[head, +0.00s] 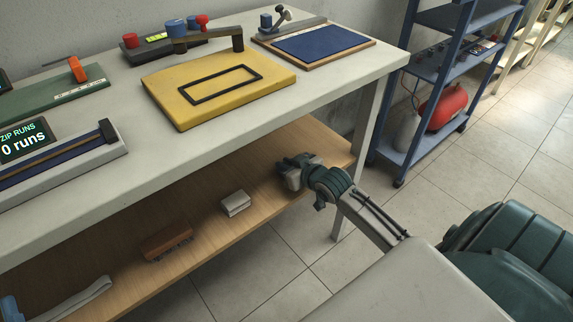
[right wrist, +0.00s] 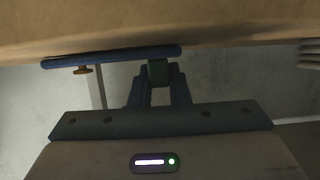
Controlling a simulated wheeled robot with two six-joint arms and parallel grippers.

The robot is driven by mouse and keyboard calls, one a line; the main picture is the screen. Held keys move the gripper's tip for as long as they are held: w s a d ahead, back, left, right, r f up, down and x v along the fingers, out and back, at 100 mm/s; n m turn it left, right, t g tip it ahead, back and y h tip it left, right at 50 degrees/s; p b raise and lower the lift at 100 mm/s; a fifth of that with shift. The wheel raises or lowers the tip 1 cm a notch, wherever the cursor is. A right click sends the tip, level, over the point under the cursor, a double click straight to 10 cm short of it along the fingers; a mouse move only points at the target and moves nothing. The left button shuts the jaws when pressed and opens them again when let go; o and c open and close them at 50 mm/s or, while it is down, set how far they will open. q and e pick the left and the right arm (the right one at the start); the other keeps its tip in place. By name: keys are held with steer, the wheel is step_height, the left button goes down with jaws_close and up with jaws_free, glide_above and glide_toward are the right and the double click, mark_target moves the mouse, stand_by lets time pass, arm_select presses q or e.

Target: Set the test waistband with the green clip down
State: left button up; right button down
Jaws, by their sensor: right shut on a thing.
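The test waistband (right wrist: 110,57) is a thin dark-blue strip in the right wrist view, with a small copper-coloured button at its left part. Its green clip (right wrist: 158,72) sits between the two fingertips of my right gripper (right wrist: 157,88), which is shut on it. The strip runs close along the edge of a brown wooden surface; I cannot tell whether it touches it. In the head view my right gripper (head: 290,172) is at the right part of the wooden lower shelf (head: 210,180), below the tabletop. The waistband is not clear there. My left gripper is not in view.
On the lower shelf lie a white block (head: 236,203), a brown brush-like block (head: 166,243) and a pale grey strip (head: 80,300). The white tabletop (head: 330,95) overhangs the shelf. A table leg (head: 352,190) stands close to my gripper. A blue rack (head: 430,100) stands right.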

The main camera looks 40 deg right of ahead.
steer(key=c, duration=1.4)
jaws_free()
steer(key=shift+f, duration=0.15)
steer(key=shift+o, duration=0.2)
